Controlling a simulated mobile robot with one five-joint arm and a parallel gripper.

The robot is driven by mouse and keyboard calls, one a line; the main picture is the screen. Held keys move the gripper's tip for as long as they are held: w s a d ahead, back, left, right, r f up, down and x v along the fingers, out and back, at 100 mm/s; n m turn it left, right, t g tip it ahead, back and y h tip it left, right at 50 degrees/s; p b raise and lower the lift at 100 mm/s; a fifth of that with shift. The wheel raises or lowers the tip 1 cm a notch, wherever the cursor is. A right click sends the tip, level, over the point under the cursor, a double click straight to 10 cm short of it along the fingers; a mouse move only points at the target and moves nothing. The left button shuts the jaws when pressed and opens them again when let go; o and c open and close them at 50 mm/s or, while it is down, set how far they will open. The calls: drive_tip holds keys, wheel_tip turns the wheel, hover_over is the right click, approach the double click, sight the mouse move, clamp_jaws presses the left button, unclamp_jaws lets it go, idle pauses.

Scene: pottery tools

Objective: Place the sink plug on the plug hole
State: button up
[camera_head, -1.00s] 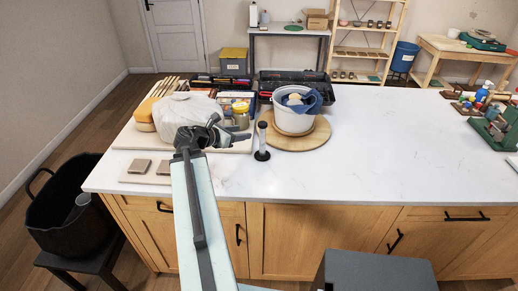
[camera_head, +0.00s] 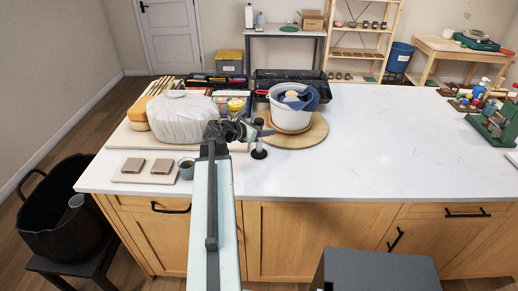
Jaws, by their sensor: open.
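I cannot make out a sink plug or a plug hole for certain. My gripper (camera_head: 248,130) is open above the white countertop (camera_head: 370,150), its fingers pointing to the right. It appears in front of a slim upright piece with a black base (camera_head: 259,154) and a dark top, and partly covers it. I cannot tell whether they touch. A white bucket (camera_head: 289,115) with a blue cloth (camera_head: 308,98) stands on a round wooden board (camera_head: 314,133) just right of the gripper.
A white covered lump (camera_head: 182,120) lies on a board at the left. Two flat brown blocks (camera_head: 162,166) and a small grey cup (camera_head: 187,169) are near the front left. Dark toolboxes (camera_head: 330,93) line the back. The counter's middle right is clear.

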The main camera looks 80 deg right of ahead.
clamp_jaws()
idle(1.4)
